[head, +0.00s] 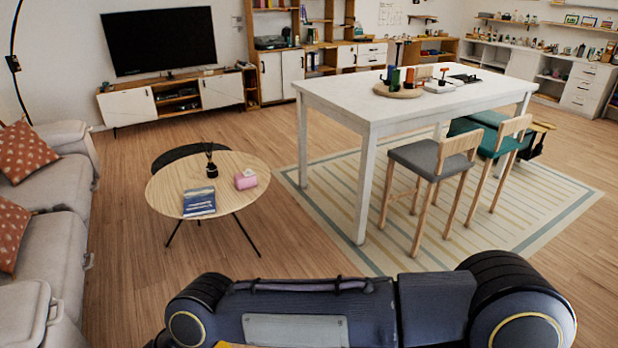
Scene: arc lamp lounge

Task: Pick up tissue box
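A pink tissue box (245,180) with a white tissue at its top sits near the right edge of a round light-wood coffee table (165,185). It stands apart from the other things on the table. The table is ahead of me, slightly left of centre, some distance across the floor. Neither of my grippers shows in the head view.
A blue book (199,202) and a dark reed diffuser (211,168) share the coffee table. A grey sofa (55,235) stands left, a tall white table (400,105) with a grey stool (428,160) right. Wood floor (180,285) lies open before the coffee table.

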